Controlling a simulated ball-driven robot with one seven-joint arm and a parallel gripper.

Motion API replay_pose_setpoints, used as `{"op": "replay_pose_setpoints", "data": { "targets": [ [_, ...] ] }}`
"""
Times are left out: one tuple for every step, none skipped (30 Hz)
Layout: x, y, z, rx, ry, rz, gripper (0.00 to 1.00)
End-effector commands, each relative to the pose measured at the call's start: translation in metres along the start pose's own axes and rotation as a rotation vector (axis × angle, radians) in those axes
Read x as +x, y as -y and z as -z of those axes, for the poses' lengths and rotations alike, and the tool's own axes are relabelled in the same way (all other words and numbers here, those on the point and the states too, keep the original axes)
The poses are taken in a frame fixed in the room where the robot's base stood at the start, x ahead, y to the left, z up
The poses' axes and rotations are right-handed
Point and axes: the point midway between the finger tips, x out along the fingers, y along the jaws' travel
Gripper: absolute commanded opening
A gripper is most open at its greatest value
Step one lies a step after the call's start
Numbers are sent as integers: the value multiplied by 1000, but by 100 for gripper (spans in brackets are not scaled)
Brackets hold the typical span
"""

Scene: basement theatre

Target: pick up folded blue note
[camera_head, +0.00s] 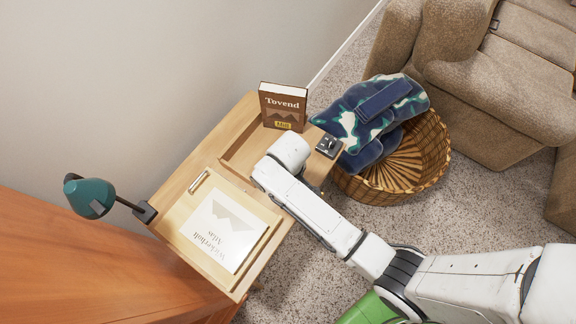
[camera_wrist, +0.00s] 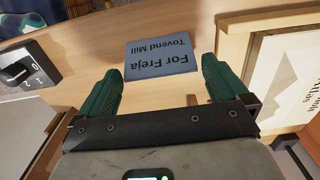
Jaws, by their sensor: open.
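The folded blue note (camera_wrist: 160,56) lies flat on the light wooden desk top in the wrist view, with dark writing that reads "For Freja Tovend Mill" upside down. My gripper (camera_wrist: 161,68) is open, with its two green fingers apart. The note shows between and just beyond the fingertips; the gap to it cannot be judged exactly. Nothing is between the fingers. In the head view my white arm reaches over the desk and hides the note and the gripper.
A teal lamp (camera_head: 90,198) is left; a wicker basket (camera_head: 428,150) holds blue cloth.

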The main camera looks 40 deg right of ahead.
Motion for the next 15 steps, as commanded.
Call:
{"op": "replay_pose_setpoints", "data": {
  "targets": [
    [7, 0, 0, 0, 3, 0, 100],
    [11, 0, 0, 0, 2, 0, 100],
    [16, 0, 0, 0, 3, 0, 100],
    [19, 0, 0, 0, 2, 0, 100],
    [21, 0, 0, 0, 1, 0, 100],
    [24, 0, 0, 1, 1, 0, 100],
    [25, 0, 0, 1, 1, 0, 100],
    [25, 0, 0, 1, 0, 0, 100],
    [26, -1, 0, 1, 0, 0, 100],
    [26, -1, 0, 1, 0, 0, 100],
    [26, -1, 0, 1, -1, 0, 100],
    [26, -1, 0, 1, 0, 0, 100],
    [26, -1, 0, 1, 0, 0, 100],
    [26, -1, 0, 1, 0, 0, 100],
    [26, -1, 0, 1, 0, 0, 96]
  ]
}}
